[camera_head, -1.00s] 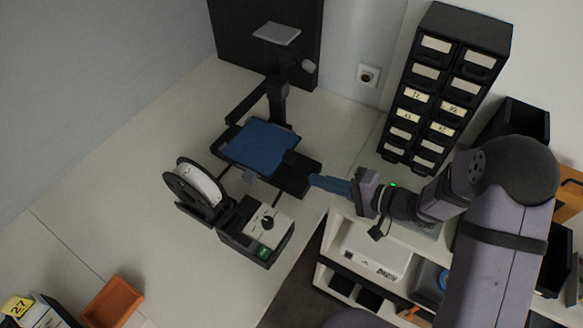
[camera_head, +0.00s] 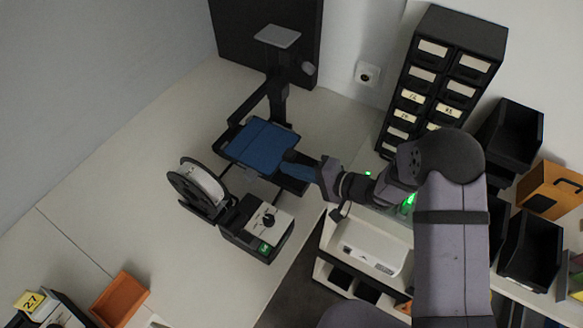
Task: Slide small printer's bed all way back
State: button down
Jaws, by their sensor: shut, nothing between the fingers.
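The small printer's bed (camera_head: 256,144) is a flat blue plate on a black frame on the pale bench. A dark upright post (camera_head: 277,95) rises behind it. My gripper (camera_head: 290,163) is shut and empty. Its blue fingers lie at the bed's right edge, over the black frame. They cover the dark tab there. I cannot tell whether they touch the bed or sit just above it.
A filament spool (camera_head: 203,188) and a control box with a knob (camera_head: 262,228) stand in front of the printer. A black drawer cabinet (camera_head: 440,75) stands at the back right. Bare bench (camera_head: 130,190) lies to the left.

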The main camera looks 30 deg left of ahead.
aim_at(276, 162)
jog(key=a, duration=0.5)
jog(key=shift+r, duration=0.1)
jog(key=shift+d, duration=0.2)
jog(key=shift+d+p, duration=0.25)
jog(key=shift+p, duration=0.15)
jog(key=f+b+v, duration=0.1)
jog(key=b+v, duration=0.1)
jog(key=v, duration=1.1)
jog(key=shift+d, duration=0.3)
jog(key=shift+r, duration=0.1)
